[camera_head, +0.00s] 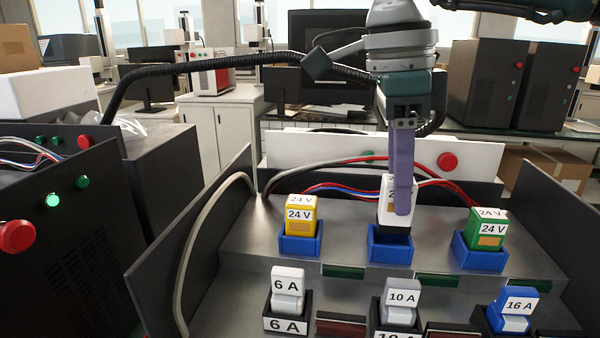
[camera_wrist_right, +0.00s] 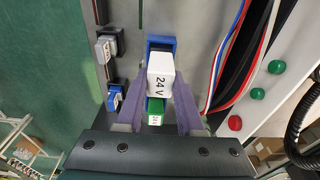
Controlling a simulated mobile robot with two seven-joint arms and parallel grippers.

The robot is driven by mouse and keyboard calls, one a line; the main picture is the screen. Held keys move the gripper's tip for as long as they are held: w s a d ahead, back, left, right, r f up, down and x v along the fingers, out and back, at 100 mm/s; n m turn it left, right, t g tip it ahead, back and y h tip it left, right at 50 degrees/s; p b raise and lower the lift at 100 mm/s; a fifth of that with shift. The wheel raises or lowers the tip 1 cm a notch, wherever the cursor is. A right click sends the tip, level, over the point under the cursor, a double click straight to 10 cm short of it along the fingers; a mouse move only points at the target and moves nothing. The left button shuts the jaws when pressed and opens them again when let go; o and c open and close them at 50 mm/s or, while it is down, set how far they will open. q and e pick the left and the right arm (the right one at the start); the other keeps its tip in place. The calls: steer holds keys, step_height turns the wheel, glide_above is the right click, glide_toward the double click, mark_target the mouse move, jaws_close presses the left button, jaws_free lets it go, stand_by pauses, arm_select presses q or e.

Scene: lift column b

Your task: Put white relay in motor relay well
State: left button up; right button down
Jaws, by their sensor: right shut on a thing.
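The white relay (camera_head: 387,214), marked 24 V, is held upright between the purple fingers of my right gripper (camera_head: 402,200). It hangs just above and behind the front rim of the empty-looking middle blue well (camera_head: 390,256); a finger hides part of it. In the right wrist view the white relay (camera_wrist_right: 161,78) sits between both fingers (camera_wrist_right: 160,95), with a blue well (camera_wrist_right: 160,44) partly behind it. No readable label tells which well is the motor relay well. My left gripper is not visible.
A yellow relay (camera_head: 299,214) stands in the left blue well (camera_head: 300,245), and a green relay (camera_head: 488,228) in the right one (camera_head: 478,254). Parts marked 6 A (camera_head: 287,288), 10 A (camera_head: 402,298) and 16 A (camera_head: 517,306) line the lower step. Cables (camera_head: 345,187) run behind the wells.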

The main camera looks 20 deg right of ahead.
mark_target(389, 178)
steer(key=shift+f, duration=0.2)
stand_by(0.3)
steer(key=shift+f+b, duration=1.35)
steer(key=shift+f, duration=0.25)
steer(key=shift+c, duration=2.3)
jaws_free()
steer(key=shift+r, duration=0.15)
steer(key=r, duration=0.3)
steer(key=r+b, duration=0.1)
steer(key=r, duration=0.2)
steer(key=a+r, duration=0.1)
steer(key=r, duration=0.2)
steer(key=shift+w+r, duration=0.3)
